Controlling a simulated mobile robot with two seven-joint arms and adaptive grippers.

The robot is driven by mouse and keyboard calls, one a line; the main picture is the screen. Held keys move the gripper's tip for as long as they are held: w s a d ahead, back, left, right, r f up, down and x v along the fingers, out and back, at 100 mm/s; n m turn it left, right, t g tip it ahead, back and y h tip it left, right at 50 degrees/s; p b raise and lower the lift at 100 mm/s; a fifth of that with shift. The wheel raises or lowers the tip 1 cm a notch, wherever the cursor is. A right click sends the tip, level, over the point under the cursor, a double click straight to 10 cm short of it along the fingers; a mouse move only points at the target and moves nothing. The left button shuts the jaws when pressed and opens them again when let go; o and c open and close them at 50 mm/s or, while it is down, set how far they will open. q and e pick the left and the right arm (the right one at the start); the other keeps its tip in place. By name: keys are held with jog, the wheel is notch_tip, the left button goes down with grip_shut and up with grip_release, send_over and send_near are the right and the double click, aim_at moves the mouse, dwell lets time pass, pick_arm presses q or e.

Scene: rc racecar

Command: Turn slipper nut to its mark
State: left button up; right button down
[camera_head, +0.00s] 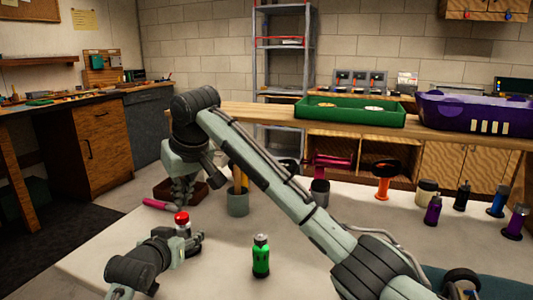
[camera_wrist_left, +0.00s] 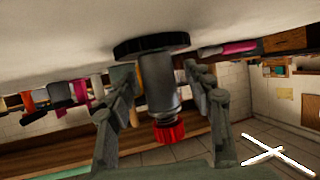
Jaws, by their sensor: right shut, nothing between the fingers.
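A red ridged knob (camera_head: 182,218), which looks like the slipper nut, tops a small grey post on the white table. The left wrist view shows it upside down: the red knob (camera_wrist_left: 169,131), the grey post (camera_wrist_left: 158,85) and a dark round base (camera_wrist_left: 151,45). My left gripper (camera_head: 198,240) is low at the table, its fingers (camera_wrist_left: 158,80) on either side of the post with gaps showing. It is open. My right gripper (camera_head: 182,192) points down behind the knob, shut and empty, in front of a dark brown block or tray (camera_head: 163,190). No mark can be made out.
A green bottle (camera_head: 261,257) stands to the right of my left gripper. A grey cup (camera_head: 238,202) with yellow sticks is behind. A pink rod (camera_head: 159,204) lies at the table's left. Several coloured bottles stand at right. A green tray (camera_head: 350,113) and purple bin (camera_head: 475,112) are farther back.

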pick_arm(q)
jog(key=v, duration=1.2)
jog(key=shift+s, duration=0.1)
